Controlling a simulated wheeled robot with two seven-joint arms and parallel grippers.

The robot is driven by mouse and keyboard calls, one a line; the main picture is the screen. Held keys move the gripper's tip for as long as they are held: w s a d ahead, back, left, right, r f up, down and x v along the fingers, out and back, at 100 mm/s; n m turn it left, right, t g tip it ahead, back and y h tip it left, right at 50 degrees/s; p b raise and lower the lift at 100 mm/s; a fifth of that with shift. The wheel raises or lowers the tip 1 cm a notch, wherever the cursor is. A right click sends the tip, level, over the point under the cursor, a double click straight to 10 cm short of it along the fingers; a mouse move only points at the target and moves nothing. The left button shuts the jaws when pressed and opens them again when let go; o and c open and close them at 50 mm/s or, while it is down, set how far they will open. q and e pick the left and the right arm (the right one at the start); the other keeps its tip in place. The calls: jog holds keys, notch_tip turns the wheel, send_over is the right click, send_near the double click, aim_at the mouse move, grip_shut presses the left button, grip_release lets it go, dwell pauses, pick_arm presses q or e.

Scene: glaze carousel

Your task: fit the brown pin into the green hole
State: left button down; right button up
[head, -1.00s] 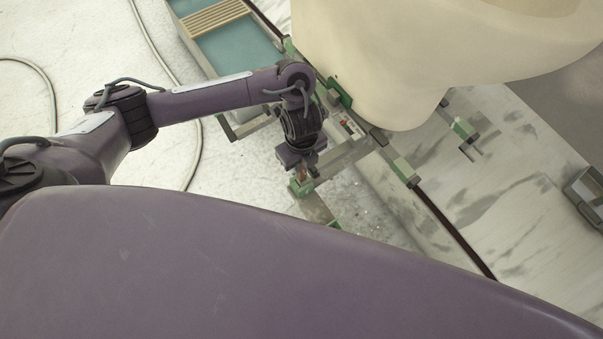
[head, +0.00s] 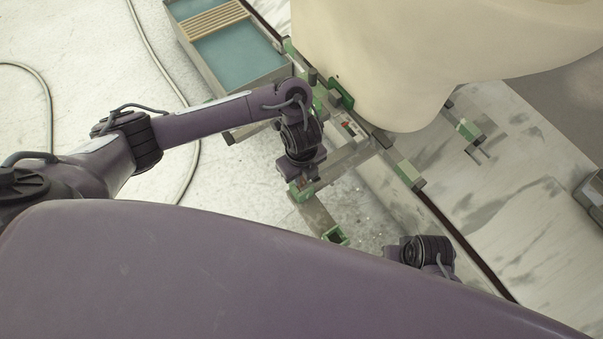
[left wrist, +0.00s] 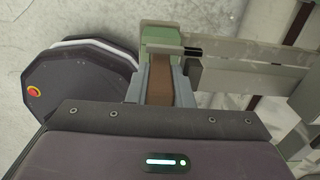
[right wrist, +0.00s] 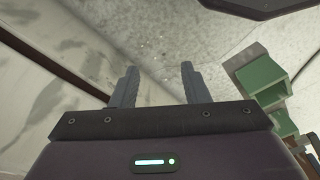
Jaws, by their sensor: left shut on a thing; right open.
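The brown pin (left wrist: 160,90) stands between the grey fingers of my left gripper (left wrist: 161,76), which is shut on it. The far end of the pin meets a green fitting (left wrist: 162,38) in the left wrist view. I cannot tell how deep it sits in the hole, because the hole is hidden. In the head view my left gripper (head: 302,180) is right at this green fitting (head: 296,193) on the frame arm. My right gripper (right wrist: 155,85) is open and empty; its fingers point at the floor, left of an open green socket (right wrist: 256,80).
The same open green socket (head: 336,235) ends a frame arm in the head view. A large cream rounded body (head: 390,60) overhangs the frame. A teal basin (head: 235,55) with slats stands at the top left. A cable lies on the pale floor.

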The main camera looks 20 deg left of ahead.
pick_arm(q)
jog(key=shift+f, duration=0.1)
jog(key=c, duration=1.3)
grip_release()
pick_arm(e)
jog(key=shift+r, duration=0.25)
pick_arm(q)
notch_tip(320, 180, up, 7)
jog(key=p, duration=0.4)
jog(key=shift+f+p, duration=0.15)
jog(key=shift+p, duration=0.15)
notch_tip(320, 180, up, 5)
jog(key=p, duration=0.3)
jog(key=shift+r, duration=0.3)
pick_arm(e)
jog(key=s+d+f, duration=0.2)
jog(key=s+f, duration=0.2)
jog(key=f, duration=0.4)
jog(key=s+d+f, duration=0.2)
jog(key=s+f, duration=0.3)
jog(key=f, duration=0.4)
jog(key=shift+d+m, duration=0.25)
jog(key=shift+m, duration=0.05)
